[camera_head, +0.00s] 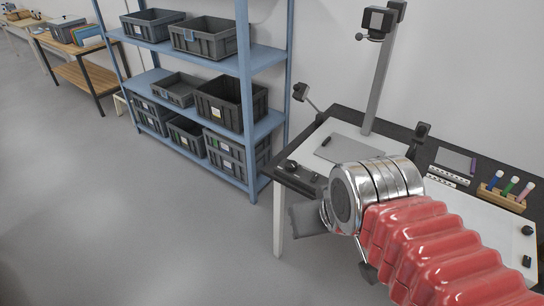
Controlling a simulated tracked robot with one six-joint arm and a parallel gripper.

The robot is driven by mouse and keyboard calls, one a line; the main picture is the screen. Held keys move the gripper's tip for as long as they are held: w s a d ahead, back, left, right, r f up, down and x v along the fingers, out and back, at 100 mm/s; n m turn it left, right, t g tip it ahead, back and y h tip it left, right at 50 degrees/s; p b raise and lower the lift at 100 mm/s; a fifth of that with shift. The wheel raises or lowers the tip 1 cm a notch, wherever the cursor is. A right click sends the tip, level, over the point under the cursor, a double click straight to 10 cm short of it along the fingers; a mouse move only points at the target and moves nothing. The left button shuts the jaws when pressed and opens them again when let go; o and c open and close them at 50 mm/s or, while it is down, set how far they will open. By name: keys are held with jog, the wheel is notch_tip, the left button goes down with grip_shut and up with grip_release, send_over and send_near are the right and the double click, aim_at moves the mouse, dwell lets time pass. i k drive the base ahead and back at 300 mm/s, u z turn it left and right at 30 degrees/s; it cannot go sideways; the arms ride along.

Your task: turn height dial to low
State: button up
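A dark control strip lies at the left front corner of the dark-topped table (345,116). It carries a round black knob (291,165) at its left end, which may be the height dial; its marking is too small to read. My gripper (308,219) is at the end of my red-sleeved arm, just in front of the table's left front edge and below and right of the knob. The metal wrist hides most of it. Only a grey part shows, and its finger opening cannot be made out. It looks apart from the knob.
A camera stand (378,75) rises from the table's back. A grey plate (345,149), a pen rack (505,197) and small black pieces (527,231) are on the tabletop. A blue shelf (249,95) with grey crates stands at left. The floor (130,220) at left is clear.

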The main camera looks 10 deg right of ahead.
aim_at(291, 165)
jog(key=u, duration=0.05)
jog(key=i, duration=1)
jog(key=z, duration=0.45)
